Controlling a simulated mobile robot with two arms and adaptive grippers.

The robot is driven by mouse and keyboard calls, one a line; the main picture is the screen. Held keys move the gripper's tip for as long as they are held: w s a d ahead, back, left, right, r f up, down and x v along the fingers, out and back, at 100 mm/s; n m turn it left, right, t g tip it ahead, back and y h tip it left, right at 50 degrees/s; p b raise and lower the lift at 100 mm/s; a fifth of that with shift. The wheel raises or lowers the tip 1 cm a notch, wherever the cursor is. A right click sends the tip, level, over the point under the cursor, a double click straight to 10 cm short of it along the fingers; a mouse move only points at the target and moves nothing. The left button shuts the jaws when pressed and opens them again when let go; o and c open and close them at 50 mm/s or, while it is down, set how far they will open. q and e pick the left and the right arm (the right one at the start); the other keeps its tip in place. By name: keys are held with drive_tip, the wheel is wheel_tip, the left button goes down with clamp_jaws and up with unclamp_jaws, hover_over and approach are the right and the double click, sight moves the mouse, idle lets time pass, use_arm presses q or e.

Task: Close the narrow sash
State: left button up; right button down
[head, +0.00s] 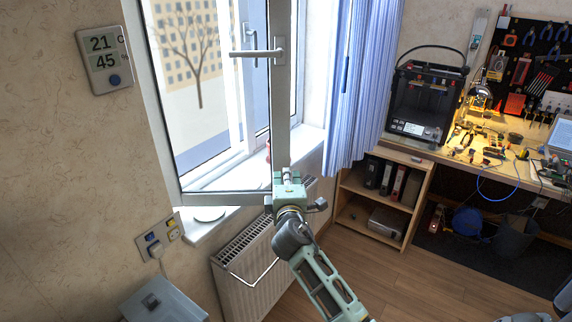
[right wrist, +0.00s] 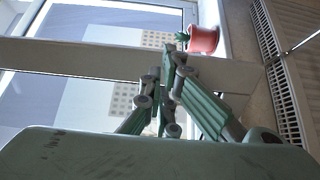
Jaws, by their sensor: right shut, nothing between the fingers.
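The narrow sash (head: 280,110) stands open into the room, its free upright edge towards me. Its lever handle (head: 257,53) lies level, pointing left. Its pale frame also crosses the right wrist view (right wrist: 85,60). My right gripper (head: 288,180) is at the lower free corner of the sash, in front of the frame. In the right wrist view its fingertips (right wrist: 175,50) come together over the frame with nothing between them. I cannot tell whether they touch it. The gripper hides part of that corner. My left gripper is not in view.
A radiator (head: 245,275) stands below the window. A blue curtain (head: 362,85) hangs right of the sash. A potted plant (right wrist: 203,40) is near the frame. A shelf (head: 385,190) with a printer (head: 425,100) stands right. A grey box (head: 160,300) is at lower left.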

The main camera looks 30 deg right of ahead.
sight(286, 162)
drive_tip(key=x, duration=0.3)
drive_tip(key=shift+w+d+p, duration=0.1)
drive_tip(key=shift+d+p, duration=0.05)
drive_tip(key=shift+p, duration=0.2)
drive_tip(key=shift+w+d, duration=0.2)
drive_tip(key=shift+w, duration=0.2)
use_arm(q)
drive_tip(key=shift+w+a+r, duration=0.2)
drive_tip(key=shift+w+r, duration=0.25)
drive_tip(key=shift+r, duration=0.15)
